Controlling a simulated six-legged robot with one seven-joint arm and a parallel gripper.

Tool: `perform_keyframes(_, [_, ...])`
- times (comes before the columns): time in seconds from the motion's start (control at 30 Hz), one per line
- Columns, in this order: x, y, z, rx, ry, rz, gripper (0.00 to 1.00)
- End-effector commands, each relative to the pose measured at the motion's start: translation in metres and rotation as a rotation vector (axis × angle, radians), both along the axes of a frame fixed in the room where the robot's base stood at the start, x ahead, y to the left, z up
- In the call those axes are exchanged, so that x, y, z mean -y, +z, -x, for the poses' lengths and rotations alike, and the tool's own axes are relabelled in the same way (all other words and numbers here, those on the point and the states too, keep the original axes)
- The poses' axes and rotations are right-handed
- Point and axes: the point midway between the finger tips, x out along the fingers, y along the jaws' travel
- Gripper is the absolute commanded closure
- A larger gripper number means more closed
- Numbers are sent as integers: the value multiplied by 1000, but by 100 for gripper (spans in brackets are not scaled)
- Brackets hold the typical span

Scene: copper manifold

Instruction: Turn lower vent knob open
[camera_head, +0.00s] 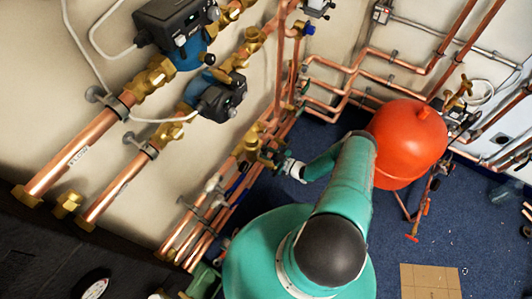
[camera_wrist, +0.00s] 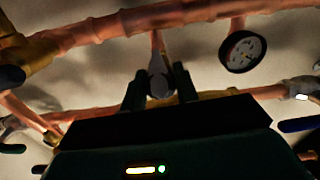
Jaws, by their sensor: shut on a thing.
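My gripper (camera_head: 276,158) reaches the copper pipes low on the wall, at the end of my green arm. In the wrist view, the two dark fingers of my gripper (camera_wrist: 158,86) stand on either side of a small grey knob (camera_wrist: 158,84) and are shut on it. The knob sits in front of a horizontal copper pipe (camera_wrist: 95,118). The head view does not show the knob clearly, as my gripper and the pipes hide it. I cannot tell how far the knob is turned.
A round dial gauge (camera_wrist: 243,51) hangs right of the knob, below a thick copper pipe (camera_wrist: 150,20). A blue lever (camera_wrist: 297,124) is at the right. A red tank (camera_head: 408,140) stands right of my arm. Blue floor (camera_head: 470,225) is open at lower right, with a cardboard piece (camera_head: 430,282).

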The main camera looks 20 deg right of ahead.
Motion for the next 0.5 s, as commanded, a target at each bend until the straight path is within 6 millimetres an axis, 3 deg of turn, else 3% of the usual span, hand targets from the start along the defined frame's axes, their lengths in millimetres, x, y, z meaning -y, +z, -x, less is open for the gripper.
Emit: perform_keyframes(0.5, [0,0,-1,268,2,406,92])
